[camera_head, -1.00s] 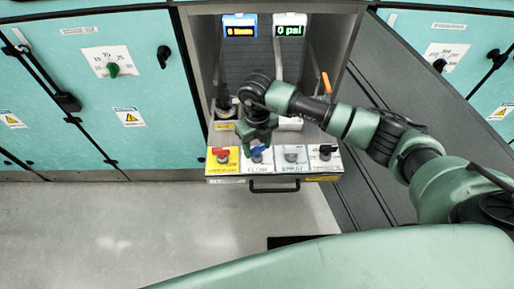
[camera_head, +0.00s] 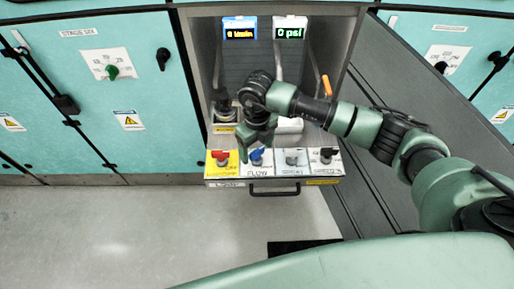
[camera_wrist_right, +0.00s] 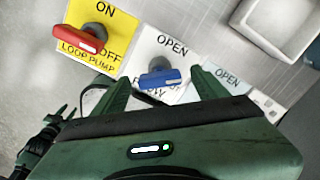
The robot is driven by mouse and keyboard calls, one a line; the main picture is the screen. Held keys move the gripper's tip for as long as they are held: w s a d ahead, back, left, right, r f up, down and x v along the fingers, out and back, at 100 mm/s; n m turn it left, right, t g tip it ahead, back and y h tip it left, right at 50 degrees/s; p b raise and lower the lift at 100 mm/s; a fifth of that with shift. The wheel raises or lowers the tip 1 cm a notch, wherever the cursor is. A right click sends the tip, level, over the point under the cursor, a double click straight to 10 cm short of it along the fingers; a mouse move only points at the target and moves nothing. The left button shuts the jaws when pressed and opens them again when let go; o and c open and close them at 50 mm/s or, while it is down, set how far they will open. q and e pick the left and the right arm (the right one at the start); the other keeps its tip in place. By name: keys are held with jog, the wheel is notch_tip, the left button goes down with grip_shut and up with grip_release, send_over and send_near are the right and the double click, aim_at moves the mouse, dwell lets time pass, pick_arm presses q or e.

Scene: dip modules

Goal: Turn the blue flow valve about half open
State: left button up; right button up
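The blue flow valve (camera_head: 257,156) sits on a white plate marked FLOW on the front panel. In the right wrist view the blue valve handle (camera_wrist_right: 165,78) lies roughly crosswise in front of my right gripper, below the word OPEN. My right gripper (camera_wrist_right: 160,82) is open, with one finger on each side of the blue handle. Whether a finger touches it I cannot tell. In the head view the right gripper (camera_head: 250,150) hangs just above the panel at the flow valve. My left gripper is not in view.
A red loop pump valve (camera_head: 220,157) on a yellow plate is left of the flow valve. A grey valve (camera_head: 292,158) and a black valve (camera_head: 326,155) stand to the right. A black drawer handle (camera_head: 274,190) is below.

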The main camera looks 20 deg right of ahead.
aim_at(257, 151)
notch_tip(257, 151, up, 8)
jog(key=shift+f+b, duration=0.1)
jog(key=shift+b, duration=0.35)
dwell(0.5)
